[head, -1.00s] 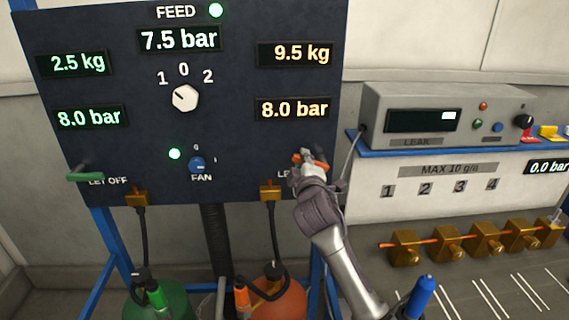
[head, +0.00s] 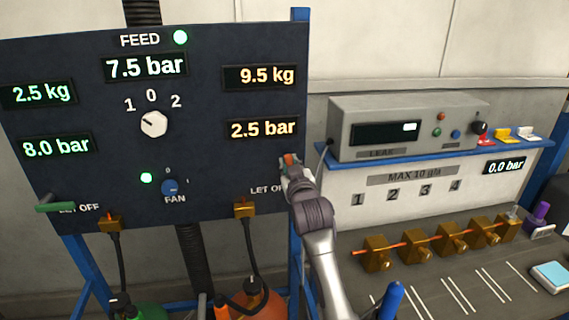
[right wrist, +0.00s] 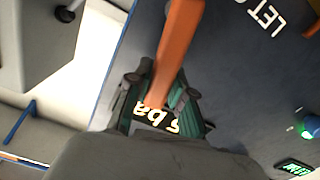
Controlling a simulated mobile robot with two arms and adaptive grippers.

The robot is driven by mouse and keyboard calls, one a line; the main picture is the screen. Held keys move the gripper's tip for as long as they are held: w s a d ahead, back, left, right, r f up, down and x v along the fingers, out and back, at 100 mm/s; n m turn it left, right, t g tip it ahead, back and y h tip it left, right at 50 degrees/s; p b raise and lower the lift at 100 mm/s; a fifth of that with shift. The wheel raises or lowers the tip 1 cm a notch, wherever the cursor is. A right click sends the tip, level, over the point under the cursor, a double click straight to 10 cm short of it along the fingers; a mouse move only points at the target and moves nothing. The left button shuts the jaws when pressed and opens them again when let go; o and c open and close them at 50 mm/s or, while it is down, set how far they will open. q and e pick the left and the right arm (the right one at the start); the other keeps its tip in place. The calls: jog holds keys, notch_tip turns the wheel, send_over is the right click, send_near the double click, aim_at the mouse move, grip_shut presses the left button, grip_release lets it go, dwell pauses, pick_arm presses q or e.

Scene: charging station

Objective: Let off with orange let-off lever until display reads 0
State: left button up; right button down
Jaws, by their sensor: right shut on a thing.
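The orange let-off lever (right wrist: 176,50) is at the right edge of the dark panel. It shows large in the right wrist view, between the fingers of my right gripper (right wrist: 160,98). In the head view my right gripper (head: 289,168) is shut on the lever and hides most of it; only a bit of orange shows. The orange-lettered pressure display (head: 263,128) above it reads 2.5 bar. The weight display (head: 260,77) over that reads 9.5 kg. My left gripper is not in view.
A green let-off lever (head: 62,202) is at the panel's left, with its display (head: 56,146) at 8.0 bar. A white knob (head: 154,124) and a blue fan switch (head: 170,186) are on the panel. A leak tester (head: 408,128) stands on the right shelf.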

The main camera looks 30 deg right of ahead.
jog(key=shift+s+d+r+m+p, duration=0.15)
jog(key=shift+d+m+p, duration=0.4)
jog(key=shift+m, duration=0.75)
jog(key=shift+d, duration=0.15)
jog(key=c, duration=1)
grip_release()
jog(key=shift+s, duration=0.15)
jog(key=v, duration=1.2)
